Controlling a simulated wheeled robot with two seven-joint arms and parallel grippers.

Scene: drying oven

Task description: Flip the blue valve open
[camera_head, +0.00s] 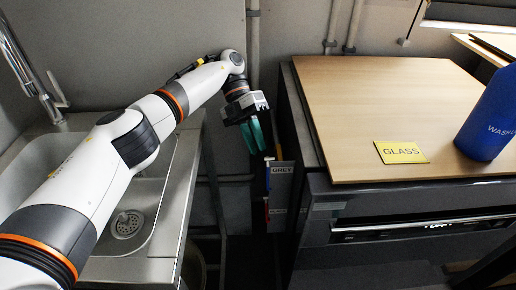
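My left gripper (254,137), with teal fingers, hangs in the gap between the sink and the wooden-topped cabinet. Its two fingers show close together, and I cannot tell whether they are shut. A small blue handle (267,180), which looks like the blue valve, shows below the fingertips, beside a white label reading "GREY" (281,168). The gripper appears apart from it. The valve's body and pipe are mostly hidden in the dark gap. A small red part (267,212) sits lower, beside another label (278,211) too small to read surely. My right gripper is out of view.
A steel sink (172,215) with a tap (38,85) stands at left. The wooden-topped cabinet (385,95) at right carries a yellow "GLASS" sign (401,152) and a blue bottle (487,125). Its edge borders the narrow gap. Pipes (253,50) run up the wall behind.

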